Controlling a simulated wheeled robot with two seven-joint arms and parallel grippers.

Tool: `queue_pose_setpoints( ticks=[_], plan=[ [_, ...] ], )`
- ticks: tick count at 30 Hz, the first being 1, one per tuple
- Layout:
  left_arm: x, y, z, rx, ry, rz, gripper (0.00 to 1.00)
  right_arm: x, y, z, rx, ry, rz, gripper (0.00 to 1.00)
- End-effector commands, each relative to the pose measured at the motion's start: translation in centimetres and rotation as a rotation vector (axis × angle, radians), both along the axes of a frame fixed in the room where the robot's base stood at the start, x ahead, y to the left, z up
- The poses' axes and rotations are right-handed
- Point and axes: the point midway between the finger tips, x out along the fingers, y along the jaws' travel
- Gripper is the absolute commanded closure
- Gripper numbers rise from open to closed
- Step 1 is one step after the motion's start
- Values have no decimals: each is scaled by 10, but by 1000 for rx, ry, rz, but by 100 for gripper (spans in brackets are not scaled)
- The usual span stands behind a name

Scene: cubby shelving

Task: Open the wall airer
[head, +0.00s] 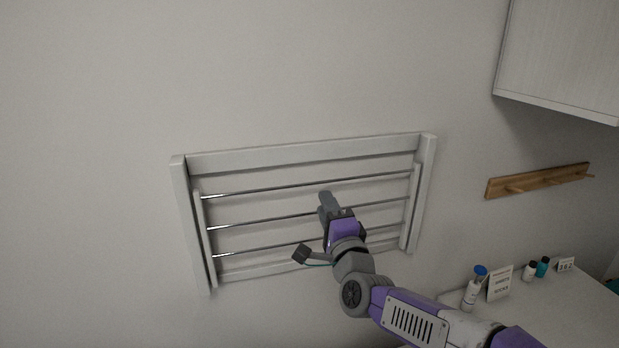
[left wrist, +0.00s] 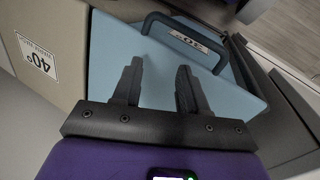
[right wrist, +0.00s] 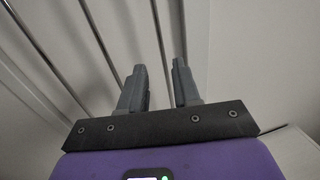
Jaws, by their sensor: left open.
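The wall airer (head: 300,153) is a pale frame on the wall, with several thin metal rods across an inner rack. The rack looks folded flat inside the frame. My right gripper (head: 328,203) is in front of the middle rods and hides part of them and of the lower rail. In the right wrist view the right gripper (right wrist: 159,72) has its fingers apart, with a rod (right wrist: 159,35) running down towards the gap between the tips. I cannot tell whether it touches. My left gripper (left wrist: 158,75) is open and empty, away from the airer, above a light-blue surface.
A wooden peg rail (head: 538,181) and a wall cabinet (head: 560,55) are at the right. A counter (head: 560,310) below them holds a blue-capped bottle (head: 472,289), small signs and small bottles. A dark handle (left wrist: 190,38) is close ahead of my left gripper. The wall left of the airer is bare.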

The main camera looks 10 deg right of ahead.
Motion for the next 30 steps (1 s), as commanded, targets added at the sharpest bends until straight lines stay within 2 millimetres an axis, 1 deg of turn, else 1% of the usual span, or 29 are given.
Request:
queue_pose_setpoints(
  ticks=[4,12,15,19,27,29,30],
  plan=[
    [-1,0,6,0,2,-1,57,14,1,4,1,1,1,68],
    [-1,0,19,0,2,-1,57,54,2,12,-1,2,1,68],
    [-1,0,23,0,2,-1,57,65,3,13,-1,2,1,68],
    [0,0,24,0,1,0,57,72,3,14,-1,2,1,68],
    [-1,0,24,0,1,0,57,73,3,14,-2,1,1,68],
    [-1,0,24,0,1,0,57,73,3,14,-2,1,1,76],
    [0,0,24,0,1,0,57,73,3,14,-2,1,1,82]
  ],
)
